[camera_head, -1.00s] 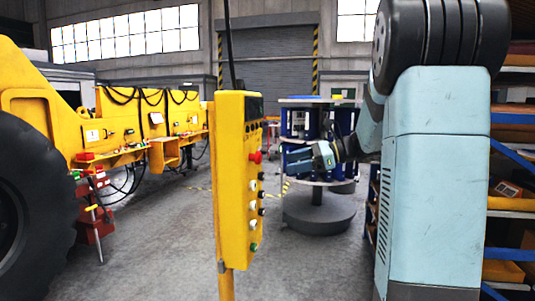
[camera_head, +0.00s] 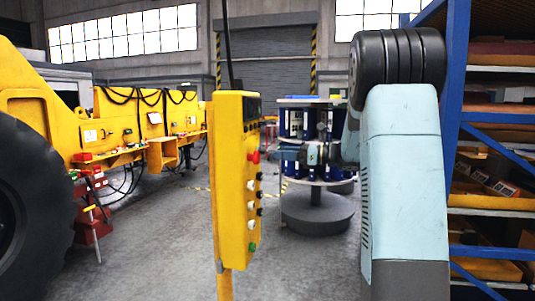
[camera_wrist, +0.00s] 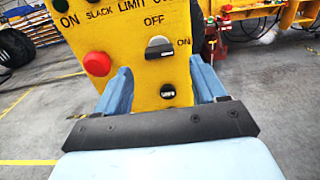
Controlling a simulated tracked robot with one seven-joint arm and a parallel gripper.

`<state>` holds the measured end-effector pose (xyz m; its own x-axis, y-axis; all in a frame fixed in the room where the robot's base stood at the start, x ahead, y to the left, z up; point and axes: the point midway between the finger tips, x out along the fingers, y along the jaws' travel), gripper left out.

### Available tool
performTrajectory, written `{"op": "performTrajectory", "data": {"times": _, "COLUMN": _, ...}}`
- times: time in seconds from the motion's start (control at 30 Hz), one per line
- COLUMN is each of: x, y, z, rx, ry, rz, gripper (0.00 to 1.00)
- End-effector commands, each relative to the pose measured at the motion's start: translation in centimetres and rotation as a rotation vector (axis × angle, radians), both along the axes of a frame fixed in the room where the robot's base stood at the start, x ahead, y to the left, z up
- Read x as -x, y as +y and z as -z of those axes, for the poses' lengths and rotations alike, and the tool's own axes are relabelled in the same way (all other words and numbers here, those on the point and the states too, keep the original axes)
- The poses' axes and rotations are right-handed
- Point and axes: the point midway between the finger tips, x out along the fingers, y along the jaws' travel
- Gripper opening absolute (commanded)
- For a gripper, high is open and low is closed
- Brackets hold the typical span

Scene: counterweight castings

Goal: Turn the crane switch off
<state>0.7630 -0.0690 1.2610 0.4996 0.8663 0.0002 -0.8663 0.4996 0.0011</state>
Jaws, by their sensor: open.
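A yellow control box (camera_head: 230,175) stands on a yellow post in the head view, its buttons along the right side. In the wrist view its panel (camera_wrist: 140,75) is close ahead. A switch with a pale-topped dark knob (camera_wrist: 158,47) has OFF printed above and ON to its right. A black knob (camera_wrist: 167,91) is below it and a red button (camera_wrist: 97,64) is to the left. No label reading crane is visible. My gripper (camera_wrist: 163,82) is open and empty, its blue fingers spread below the switch; contact with the panel cannot be told. My gripper also shows in the head view (camera_head: 308,154), right of the box.
A blue rack (camera_head: 455,110) with boxes stands at the right. A yellow machine (camera_head: 110,120) and a large tyre (camera_head: 35,190) are at the left. The floor left of the box is open.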

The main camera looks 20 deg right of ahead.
Motion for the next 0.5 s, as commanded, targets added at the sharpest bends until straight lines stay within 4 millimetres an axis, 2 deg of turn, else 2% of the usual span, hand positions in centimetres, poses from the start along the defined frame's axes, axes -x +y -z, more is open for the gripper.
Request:
{"op": "performTrajectory", "data": {"times": 0.2, "x": -1.7, "y": 3.1, "z": 0.0, "rx": 0.000, "ry": -0.001, "rz": -0.002, "gripper": 0.70}}
{"op": "performTrajectory", "data": {"times": 0.5, "x": -2.9, "y": 5.0, "z": 0.0, "rx": 0.000, "ry": -0.001, "rz": 0.000, "gripper": 0.70}}
